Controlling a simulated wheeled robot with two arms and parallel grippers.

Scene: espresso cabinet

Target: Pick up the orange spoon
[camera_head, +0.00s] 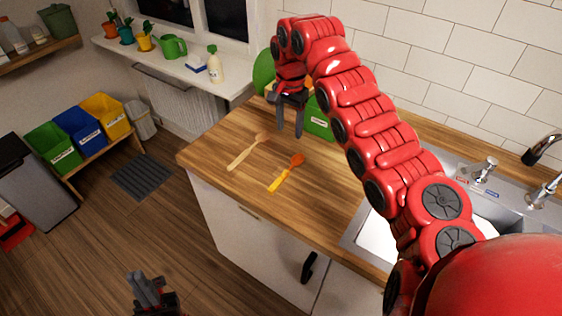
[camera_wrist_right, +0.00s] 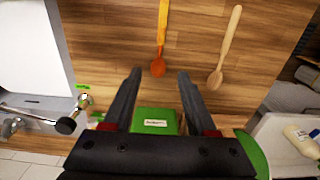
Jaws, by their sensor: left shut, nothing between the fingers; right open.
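The orange spoon (camera_head: 286,173) lies flat on the wooden counter (camera_head: 222,186), with a yellow handle and an orange bowl end. In the right wrist view the orange spoon (camera_wrist_right: 160,50) lies with its bowl near the gap between my fingertips. My right gripper (camera_head: 289,133) points down over the counter, behind the spoon; it is open and empty, as the right wrist view also shows (camera_wrist_right: 158,74). It is apart from the spoon. My left gripper (camera_head: 143,278) is low at the bottom left, over the floor, shut and empty.
A wooden spoon (camera_head: 248,151) lies left of the orange one. A green box (camera_head: 319,122) stands behind my right gripper. The sink (camera_head: 370,232) is at the right. The counter around the spoons is clear. Bins (camera_head: 78,130) stand on the left.

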